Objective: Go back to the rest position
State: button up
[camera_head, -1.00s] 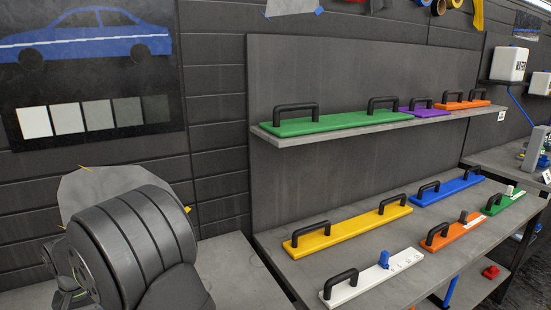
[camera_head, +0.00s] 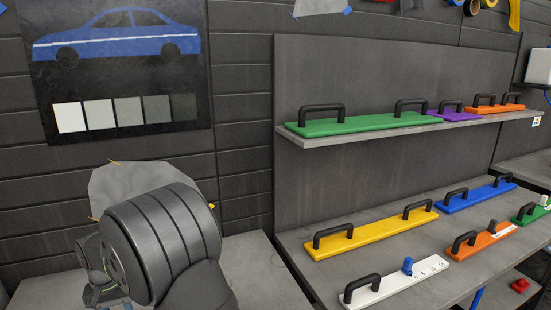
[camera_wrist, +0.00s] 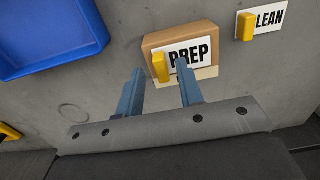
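My gripper (camera_wrist: 158,85) shows in the wrist view with its two blue fingers spread apart and nothing between them. Beyond the fingertips, a cardboard-brown block (camera_wrist: 184,37) with a white PREP label and a yellow piece stands on the grey surface. The right finger overlaps the label in the picture; I cannot tell whether it touches. In the head view my dark arm fills the lower left, and my gripper is hidden there.
A blue tray (camera_wrist: 50,35) and a white LEAN-lettered label (camera_wrist: 268,20) lie near the gripper. In the head view, shelves to the right hold green (camera_head: 365,124), yellow (camera_head: 370,236), blue (camera_head: 475,196) and white (camera_head: 398,282) handled boards. A dark wall stands behind.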

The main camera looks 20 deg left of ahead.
jog(key=shift+f, duration=0.85)
notch_tip(320, 180, up, 4)
jog(key=shift+r, duration=0.1)
jog(key=w+d+r, duration=0.7)
jog(key=d, duration=0.2)
jog(key=s+f, duration=0.5)
jog(key=s, duration=0.8)
jog(key=s+a+f, duration=0.2)
jog(key=s, duration=0.1)
jog(key=s+a+f, duration=0.2)
jog(key=s, duration=0.1)
jog(key=s+a+f, duration=0.2)
jog(key=s+f, duration=0.1)
jog(key=shift+a, duration=0.1)
notch_tip(320, 180, down, 2)
jog(key=shift+w+f, duration=0.1)
jog(key=shift+f, duration=0.5)
